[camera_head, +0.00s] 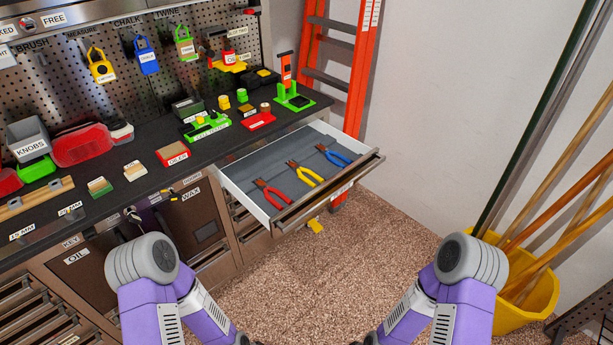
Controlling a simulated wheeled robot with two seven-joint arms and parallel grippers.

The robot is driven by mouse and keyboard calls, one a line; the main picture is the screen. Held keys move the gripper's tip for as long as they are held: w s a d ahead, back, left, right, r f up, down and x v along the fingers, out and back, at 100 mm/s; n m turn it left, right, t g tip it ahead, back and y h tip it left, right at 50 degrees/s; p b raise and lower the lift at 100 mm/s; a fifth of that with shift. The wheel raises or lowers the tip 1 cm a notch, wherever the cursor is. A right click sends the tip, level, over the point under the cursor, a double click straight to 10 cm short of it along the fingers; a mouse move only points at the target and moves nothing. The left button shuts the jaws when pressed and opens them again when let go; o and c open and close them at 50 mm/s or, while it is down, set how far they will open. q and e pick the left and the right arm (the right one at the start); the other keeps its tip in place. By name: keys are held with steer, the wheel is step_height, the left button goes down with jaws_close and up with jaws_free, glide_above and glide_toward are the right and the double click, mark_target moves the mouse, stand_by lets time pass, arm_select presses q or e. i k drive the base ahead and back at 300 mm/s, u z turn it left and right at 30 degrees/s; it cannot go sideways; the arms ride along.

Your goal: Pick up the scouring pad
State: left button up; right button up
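Two small blocks lie on the dark worktop at the left. Either could be the scouring pad; I cannot tell which at this size. Both lie flat near the worktop's front edge, with nothing touching them. My two purple and grey arms come in at the bottom and bend down out of the frame. Neither gripper shows, and both arms are well apart from the blocks.
An open drawer (240,203) with red, yellow and blue pliers sticks out at the centre. An orange ladder (364,65) and yellow bucket (530,305) stand right.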

mark_target(98, 186)
steer(key=u, duration=1.5)
